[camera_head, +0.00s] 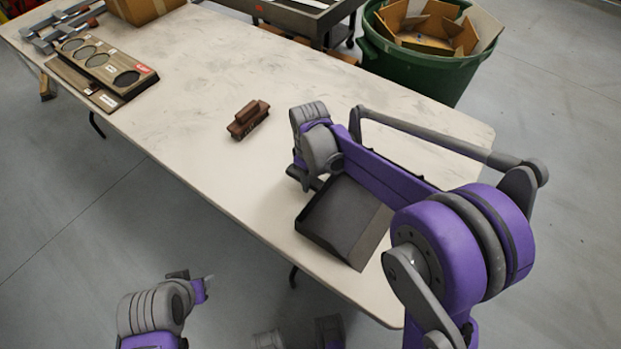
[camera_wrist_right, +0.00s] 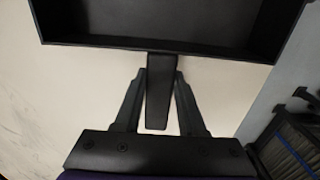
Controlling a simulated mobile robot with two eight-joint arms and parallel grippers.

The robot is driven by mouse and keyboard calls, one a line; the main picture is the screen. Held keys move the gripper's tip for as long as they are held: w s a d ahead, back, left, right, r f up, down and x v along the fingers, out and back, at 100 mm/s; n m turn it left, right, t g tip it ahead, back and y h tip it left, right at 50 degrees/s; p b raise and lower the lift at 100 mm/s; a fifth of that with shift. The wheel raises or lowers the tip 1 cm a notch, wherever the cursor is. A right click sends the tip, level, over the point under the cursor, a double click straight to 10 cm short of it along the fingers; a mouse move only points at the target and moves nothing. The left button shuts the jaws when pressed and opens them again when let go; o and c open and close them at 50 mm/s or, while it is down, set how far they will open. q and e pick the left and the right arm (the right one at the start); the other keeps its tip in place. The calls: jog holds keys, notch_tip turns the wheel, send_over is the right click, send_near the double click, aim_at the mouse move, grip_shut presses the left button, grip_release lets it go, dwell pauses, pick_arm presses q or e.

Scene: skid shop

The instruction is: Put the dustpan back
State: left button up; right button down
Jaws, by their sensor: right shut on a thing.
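The dustpan (camera_head: 345,220) is dark grey with a wide open pan, and it is over the right part of the white table (camera_head: 215,85). My right gripper (camera_head: 318,181) is at its handle end in the head view. In the right wrist view, the right gripper's fingers (camera_wrist_right: 160,100) are closed on both sides of the dustpan's handle (camera_wrist_right: 161,88), with the pan beyond them. I cannot tell whether the pan touches the tabletop. My left gripper (camera_head: 192,283) is off the table's front edge, low in the head view, and its finger gap is unclear.
A small brown block-like object (camera_head: 248,119) lies mid-table. Flat panels with round holes (camera_head: 100,65), metal clamps (camera_head: 60,22) and a cardboard box (camera_head: 142,8) are at the far left. A green bin (camera_head: 415,65) with cardboard stands behind the table. The table's middle is mostly clear.

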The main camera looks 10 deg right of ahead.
jog(key=c, duration=0.5)
grip_release()
jog(key=shift+r, duration=0.1)
notch_tip(320, 180, up, 12)
jog(key=p, duration=0.1)
jog(key=s+d+f+m+t, duration=0.1)
jog(key=s+d+f+m, duration=0.1)
jog(key=s, duration=0.5)
jog(key=s+d+f+m+t, duration=0.1)
jog(key=s+f+m+t, duration=0.1)
jog(key=s, duration=0.5)
jog(key=s+d+f+m+t, duration=0.2)
jog(key=s+m, duration=0.2)
jog(key=s, duration=0.3)
jog(key=shift+s+d+f, duration=0.3)
jog(key=shift+s, duration=0.05)
